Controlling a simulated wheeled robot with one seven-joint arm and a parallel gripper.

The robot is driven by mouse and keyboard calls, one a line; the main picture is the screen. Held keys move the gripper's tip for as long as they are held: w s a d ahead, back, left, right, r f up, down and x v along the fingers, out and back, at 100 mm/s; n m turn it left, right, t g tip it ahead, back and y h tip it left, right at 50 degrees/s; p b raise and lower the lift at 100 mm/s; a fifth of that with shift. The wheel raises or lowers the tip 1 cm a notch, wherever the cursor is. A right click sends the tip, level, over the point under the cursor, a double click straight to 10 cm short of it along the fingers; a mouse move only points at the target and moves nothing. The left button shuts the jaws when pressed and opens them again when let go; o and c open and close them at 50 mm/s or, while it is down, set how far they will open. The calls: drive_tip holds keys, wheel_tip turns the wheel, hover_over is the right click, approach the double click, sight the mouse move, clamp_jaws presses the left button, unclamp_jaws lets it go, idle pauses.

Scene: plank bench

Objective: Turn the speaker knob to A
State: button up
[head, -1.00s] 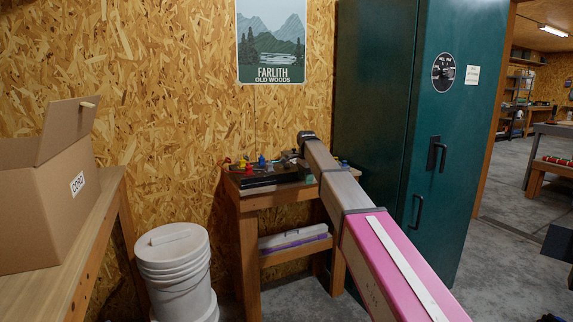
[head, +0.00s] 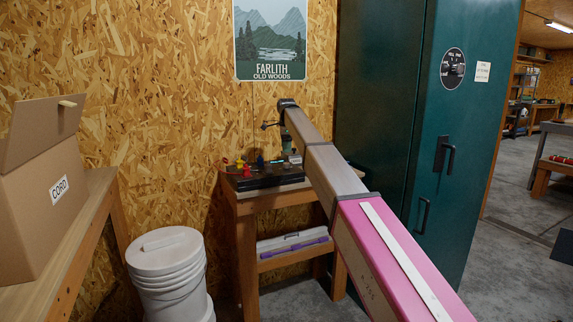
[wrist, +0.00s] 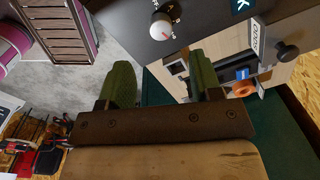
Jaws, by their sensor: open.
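A round knob with a white face and a red mark (wrist: 160,26) sits on a dark panel at the top of the wrist view. In the head view my gripper (head: 269,125) is small, above the wooden stand (head: 242,208).
In the wrist view a black knob (wrist: 286,51) and an orange ring (wrist: 243,89) are at the right. In the head view a green cabinet (head: 380,95) stands right of the stand, a white bucket (head: 168,280) at its left. A cardboard box (head: 35,185) rests on the left bench.

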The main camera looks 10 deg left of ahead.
sight(286, 166)
drive_tip(key=f, duration=0.8)
drive_tip(key=shift+w+f, duration=0.15)
drive_tip(key=shift+w, duration=0.05)
drive_tip(key=shift+c, duration=0.3)
drive_tip(key=c, duration=0.9)
